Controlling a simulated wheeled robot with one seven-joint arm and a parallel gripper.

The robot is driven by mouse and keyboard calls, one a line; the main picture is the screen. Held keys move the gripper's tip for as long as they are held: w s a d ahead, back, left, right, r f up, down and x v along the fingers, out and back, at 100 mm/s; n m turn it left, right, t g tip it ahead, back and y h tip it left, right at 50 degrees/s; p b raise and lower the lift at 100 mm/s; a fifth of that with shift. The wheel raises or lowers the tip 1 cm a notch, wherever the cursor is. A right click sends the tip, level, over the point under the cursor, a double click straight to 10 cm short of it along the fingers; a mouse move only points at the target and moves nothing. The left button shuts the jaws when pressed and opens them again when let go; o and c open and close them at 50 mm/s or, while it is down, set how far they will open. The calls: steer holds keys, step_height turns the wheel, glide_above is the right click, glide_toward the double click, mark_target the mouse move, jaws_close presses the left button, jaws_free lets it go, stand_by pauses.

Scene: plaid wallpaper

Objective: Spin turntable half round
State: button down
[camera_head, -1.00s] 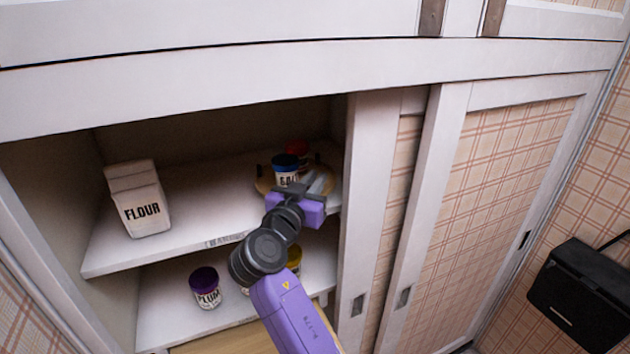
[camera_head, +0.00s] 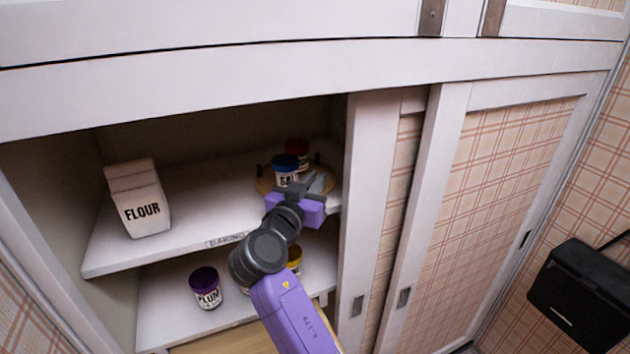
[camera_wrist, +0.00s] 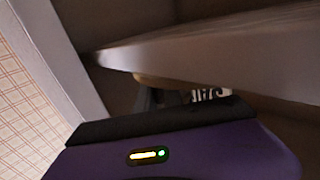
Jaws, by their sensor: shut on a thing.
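The round wooden turntable (camera_head: 264,184) sits on the upper shelf at its right end, with short dark pegs standing at its rim. A salt jar with a blue lid (camera_head: 285,164) and a red-lidded jar (camera_head: 297,147) stand on it. My gripper (camera_head: 316,183) reaches in at the turntable's front right side. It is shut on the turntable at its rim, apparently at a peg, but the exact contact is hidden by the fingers. In the wrist view, the fingers are mostly hidden behind the gripper body, and part of a lettered label (camera_wrist: 210,95) shows beyond it.
A flour bag (camera_head: 140,200) stands at the left of the upper shelf (camera_head: 200,205). A plum jar (camera_head: 206,288) and a yellow-lidded jar (camera_head: 294,258) stand on the lower shelf. The sliding door's edge (camera_head: 367,215) is close to the right of my gripper.

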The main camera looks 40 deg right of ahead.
steer(key=shift+d+f+n+t+y+b, duration=0.15)
steer(key=shift+d+n+t+y+b, duration=0.3)
steer(key=shift+d+n+t, duration=0.35)
steer(key=shift+d+t+b, duration=0.1)
steer(key=shift+t+b, duration=0.2)
steer(key=shift+b, duration=0.15)
steer(key=shift+w+r, duration=0.1)
steer(key=shift+r, duration=0.1)
steer(key=c, duration=1.5)
jaws_free()
steer(key=b+v, duration=0.2)
steer(key=v, duration=0.4)
steer(key=shift+a, duration=0.25)
steer(key=shift+s+a, duration=0.5)
steer(key=shift+a, duration=0.05)
